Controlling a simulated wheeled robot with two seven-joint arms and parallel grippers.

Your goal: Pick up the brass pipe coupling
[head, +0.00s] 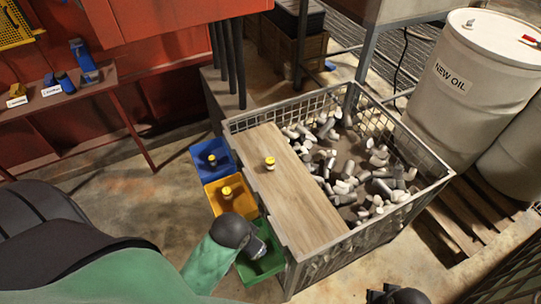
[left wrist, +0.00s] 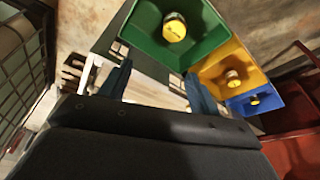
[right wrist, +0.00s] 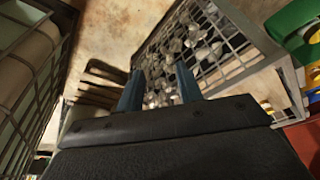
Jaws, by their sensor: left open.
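A small yellow-topped brass-coloured piece (head: 270,162) stands on the wooden board; it may be the brass pipe coupling. Similar pieces sit in the blue bin (head: 197,162) and the yellow bin (head: 212,206). In the left wrist view, another such piece (left wrist: 174,28) is in the green bin (left wrist: 207,42). They are too small to tell apart surely. My left gripper (left wrist: 157,70) is open and empty, over the green bin's edge in the head view. My right gripper (right wrist: 158,70) is open and empty, facing the mesh cage; only its dark wrist shows at the head view's bottom edge.
The wooden board (head: 300,205) lies across the left side of a mesh cage (head: 418,192) full of grey and white cylindrical parts. A white oil drum (head: 465,90) stands on a pallet at right. A red bench (head: 60,105) with blue items is at left. Open floor lies left of the bins.

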